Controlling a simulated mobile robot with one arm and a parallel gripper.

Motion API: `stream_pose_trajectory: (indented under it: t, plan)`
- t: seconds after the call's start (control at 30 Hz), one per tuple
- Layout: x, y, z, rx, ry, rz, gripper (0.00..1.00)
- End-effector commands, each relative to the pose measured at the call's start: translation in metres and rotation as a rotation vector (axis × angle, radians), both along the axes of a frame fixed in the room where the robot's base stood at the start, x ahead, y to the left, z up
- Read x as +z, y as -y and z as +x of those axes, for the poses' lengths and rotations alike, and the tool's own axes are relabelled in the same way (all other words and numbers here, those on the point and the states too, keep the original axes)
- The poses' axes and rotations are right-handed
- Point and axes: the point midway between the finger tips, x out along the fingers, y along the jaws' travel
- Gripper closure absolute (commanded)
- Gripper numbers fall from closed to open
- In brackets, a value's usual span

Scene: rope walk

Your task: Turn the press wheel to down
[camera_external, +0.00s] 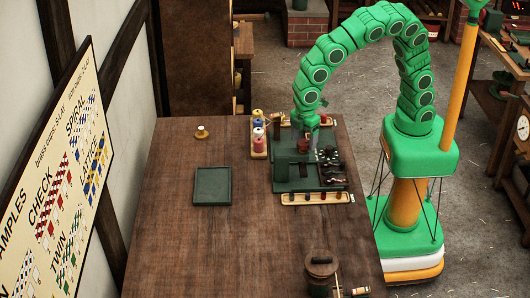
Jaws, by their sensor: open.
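A dark green machine (295,184) stands on the far right part of the wooden table. It has a raised block on its left and several small dark parts (332,162) on its right. I cannot clearly make out the press wheel among these parts, nor which way it is turned. My gripper (313,146) hangs from the green arm just above the back of the machine. It is small in view and seems empty, with its jaws open. I cannot tell whether it touches anything. The arm partly hides the back of the machine.
A rack with coloured spools (258,142) stands left of the machine. A lidded brown pot (320,270) stands near the front right.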

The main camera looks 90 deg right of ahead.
Motion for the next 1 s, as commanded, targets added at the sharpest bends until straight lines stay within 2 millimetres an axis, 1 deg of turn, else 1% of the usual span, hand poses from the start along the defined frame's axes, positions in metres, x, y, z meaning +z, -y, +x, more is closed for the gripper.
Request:
stream_pose_trajectory:
  t: [0.1, 0.33, 0.37, 0.7, 1.0]
  plan:
    - [-0.0063, 0.0001, -0.0004, 0.001, -0.001, -0.001, 0.22]
    - [-0.0069, 0.0003, -0.0003, 0.0, 0.0, 0.0, 0.22]
    - [-0.0069, 0.0003, -0.0003, 0.0, 0.0, 0.0, 0.25]
    - [-0.0068, 0.0004, -0.0003, 0.0, 0.0, 0.0, 0.77]
    - [-0.0068, 0.0006, -0.0002, -0.035, -0.001, -0.001, 0.78]
